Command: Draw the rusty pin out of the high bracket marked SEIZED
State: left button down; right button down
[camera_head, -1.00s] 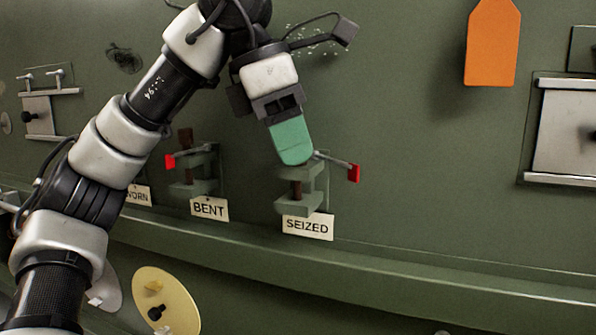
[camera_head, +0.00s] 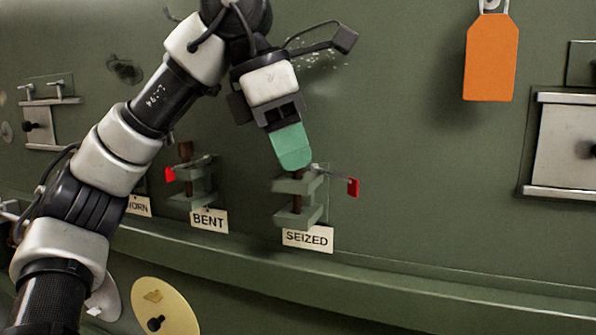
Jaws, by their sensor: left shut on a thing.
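The high bracket marked SEIZED (camera_head: 290,217) is a green bracket with two plates on the green wall, above its white label (camera_head: 307,239). The rusty pin (camera_head: 297,203) is dark brown and stands upright, showing between the two plates. My left gripper (camera_head: 294,164) points down just above the upper plate, its green fingers shut on the pin's top. The fingers hide that top end. A short dark piece of pin shows between the fingertips and the plate. My right gripper is not in view.
A red tag (camera_head: 353,187) hangs on a thin arm at the bracket's right. The BENT bracket (camera_head: 193,187) with its own pin stands to the left. An orange tag (camera_head: 491,58) hangs at upper right. The wall between is clear.

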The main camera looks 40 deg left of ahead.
pick_arm(q)
jog(key=shift+r+p, duration=0.65)
jog(key=shift+r, duration=0.2)
jog(key=shift+r, duration=1)
jog(key=shift+r, duration=1.2)
jog(key=shift+r, duration=1.5)
jog(key=shift+f, duration=0.2)
